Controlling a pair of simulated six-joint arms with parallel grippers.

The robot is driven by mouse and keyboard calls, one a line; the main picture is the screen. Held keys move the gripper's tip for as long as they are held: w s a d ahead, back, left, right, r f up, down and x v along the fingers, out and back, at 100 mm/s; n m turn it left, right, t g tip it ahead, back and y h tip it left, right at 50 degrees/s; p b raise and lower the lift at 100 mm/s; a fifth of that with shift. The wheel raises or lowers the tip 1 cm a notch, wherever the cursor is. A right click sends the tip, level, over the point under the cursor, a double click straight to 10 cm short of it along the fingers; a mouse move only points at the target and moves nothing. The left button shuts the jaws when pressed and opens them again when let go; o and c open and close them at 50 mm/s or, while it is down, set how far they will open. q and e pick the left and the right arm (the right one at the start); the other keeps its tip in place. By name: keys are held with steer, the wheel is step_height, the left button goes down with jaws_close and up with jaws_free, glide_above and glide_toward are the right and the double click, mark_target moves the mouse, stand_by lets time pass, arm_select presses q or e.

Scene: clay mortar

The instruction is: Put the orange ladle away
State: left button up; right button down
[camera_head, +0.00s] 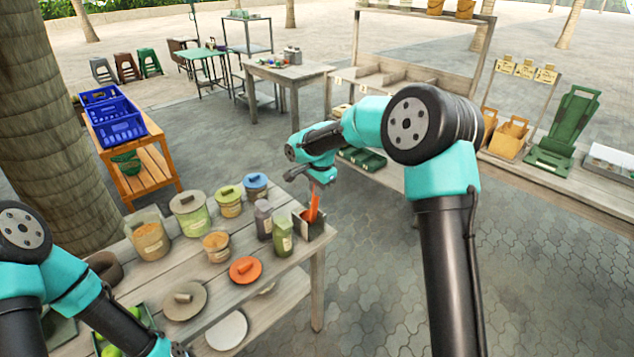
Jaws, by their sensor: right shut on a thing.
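The orange ladle (313,205) is upright, slightly tilted, at the right end of the wooden table. My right gripper (318,184) is shut on its upper part. The ladle's lower end is hidden in or behind a small dark open box (318,228) at the table's corner; I cannot tell how deep it reaches. My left gripper (178,350) is at the bottom edge, partly cut off, near the table's front, and its jaws cannot be made out.
A dark bottle (263,220) and a green bottle (283,235) stand close left of the box. A green crate (150,318) is near my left arm. Paved floor is clear to the right.

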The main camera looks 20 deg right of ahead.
steer(key=shift+f, duration=1.35)
steer(key=c, duration=1.1)
jaws_free()
steer(key=r, duration=0.5)
steer(key=s+r, duration=0.1)
steer(key=r, duration=0.5)
steer(key=s+d+r, duration=0.1)
steer(key=r, duration=0.5)
steer(key=shift+s+r, duration=0.1)
steer(key=shift+r, duration=0.05)
